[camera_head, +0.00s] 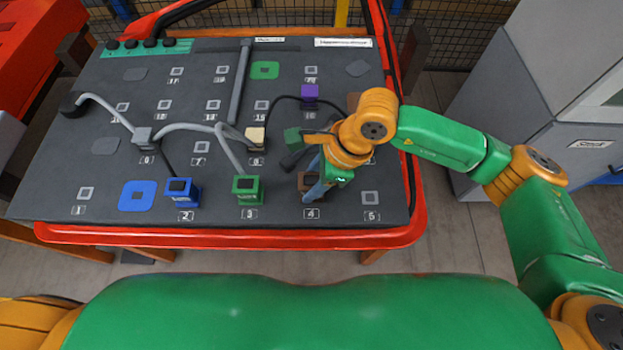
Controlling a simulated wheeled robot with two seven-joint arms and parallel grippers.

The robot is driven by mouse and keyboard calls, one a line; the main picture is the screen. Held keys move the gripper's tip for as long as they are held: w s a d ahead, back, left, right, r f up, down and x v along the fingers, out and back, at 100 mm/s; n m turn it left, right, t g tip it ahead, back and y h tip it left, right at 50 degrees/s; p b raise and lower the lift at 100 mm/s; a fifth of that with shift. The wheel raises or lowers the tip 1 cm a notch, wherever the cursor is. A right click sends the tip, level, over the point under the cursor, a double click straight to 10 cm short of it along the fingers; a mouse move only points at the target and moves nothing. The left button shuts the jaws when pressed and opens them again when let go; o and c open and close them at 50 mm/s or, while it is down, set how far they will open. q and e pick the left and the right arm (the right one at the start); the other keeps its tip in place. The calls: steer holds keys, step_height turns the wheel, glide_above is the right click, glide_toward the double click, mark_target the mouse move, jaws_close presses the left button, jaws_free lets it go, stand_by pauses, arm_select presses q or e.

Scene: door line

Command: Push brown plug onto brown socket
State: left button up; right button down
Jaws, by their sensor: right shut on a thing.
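My right gripper (312,190) reaches down from the right over the board position labelled 4. It is shut on a small brown thing (307,182), which I take to be the brown plug; the fingers hide much of it. It is low, close to the board. I cannot tell a separate brown socket from the plug there, nor whether the two touch. A brown patch (353,101) shows partly behind my right wrist. My left gripper is out of view.
The dark board (100,165) has a red frame. A blue block (182,191) and a green block (246,189) stand left of my gripper. Grey cables (190,127), a beige block (255,137) and a purple block (310,92) lie behind. Grey cabinets (570,90) stand at the right.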

mark_target(312, 180)
steer(key=shift+r+p, duration=1.75)
steer(key=shift+r, duration=1.7)
